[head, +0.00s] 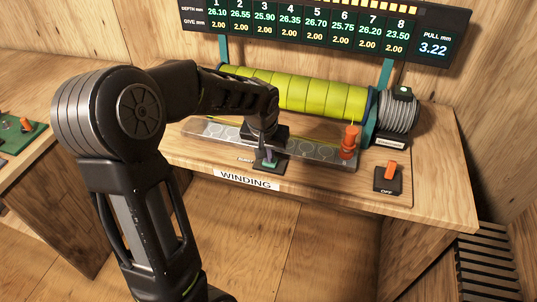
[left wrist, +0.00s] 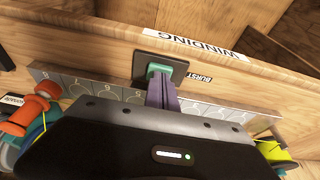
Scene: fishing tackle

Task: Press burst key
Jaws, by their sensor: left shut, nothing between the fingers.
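The burst key is a teal-green button (head: 270,164) on a dark square base at the bench's front edge. It also shows in the left wrist view (left wrist: 165,68), with a "BURST" label (left wrist: 200,78) beside it. My left gripper (head: 267,155) comes down from above with its fingers shut and empty. In the left wrist view its purple-grey fingertips (left wrist: 160,80) overlap the near edge of the key. I cannot tell whether they touch it. My right gripper is in neither view.
A clear numbered strip (head: 310,155) runs behind the key. An orange knob (head: 350,140) stands at its right end, and an orange OFF switch (head: 390,172) is further right. A yellow-green roller (head: 310,94) lies behind. A "WINDING" label (head: 246,179) is on the front edge.

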